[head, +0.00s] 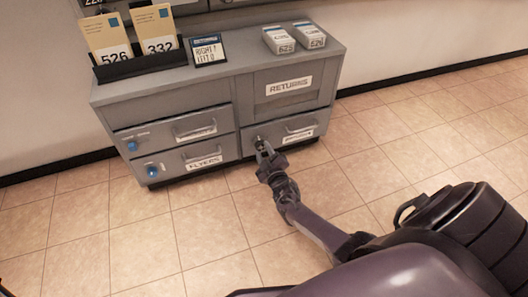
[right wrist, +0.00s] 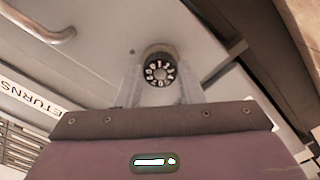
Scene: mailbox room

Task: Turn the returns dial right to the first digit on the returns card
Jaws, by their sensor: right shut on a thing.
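The returns dial (right wrist: 159,71) is a dark round knob with white digits around its face, seen close in the right wrist view. In the head view it is mostly hidden by my right gripper (head: 262,148), at the upper left of the cabinet's lower right drawer (head: 300,131). My right gripper's pale fingers stand on either side of the dial in the wrist view, shut on it. The returns card (head: 208,50) stands on the cabinet top, with a blue header and small writing too blurred to read surely. My left gripper is not in view.
The grey cabinet (head: 222,84) has a RETURNS label (head: 289,87) at upper right. Blue knobs (head: 152,171) mark the left drawers. A black holder (head: 140,66) with cards 526 and 332 and two small boxes (head: 278,40) stand on top. The tiled floor (head: 90,230) in front is clear.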

